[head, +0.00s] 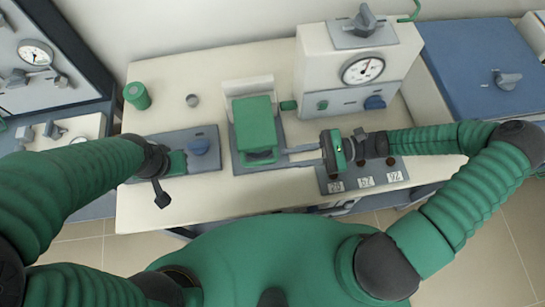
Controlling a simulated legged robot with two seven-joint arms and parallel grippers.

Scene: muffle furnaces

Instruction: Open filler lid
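A green block-shaped cover (255,125) sits on a blue-grey base plate (241,169) in the middle of the table, with a pale upright panel (247,87) behind it. It may be the filler lid; I cannot tell for sure. My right gripper (286,156) reaches in from the right, its two grey fingers spread apart and pointing at the cover's lower right side. Nothing shows between the fingers, and I cannot tell whether a tip touches the cover. My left gripper (162,186) is dark and hangs over the left plate; its finger gap is unclear.
A white unit with a dial gauge (363,70) stands behind on the right. A labelled panel (364,182) lies under my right wrist.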

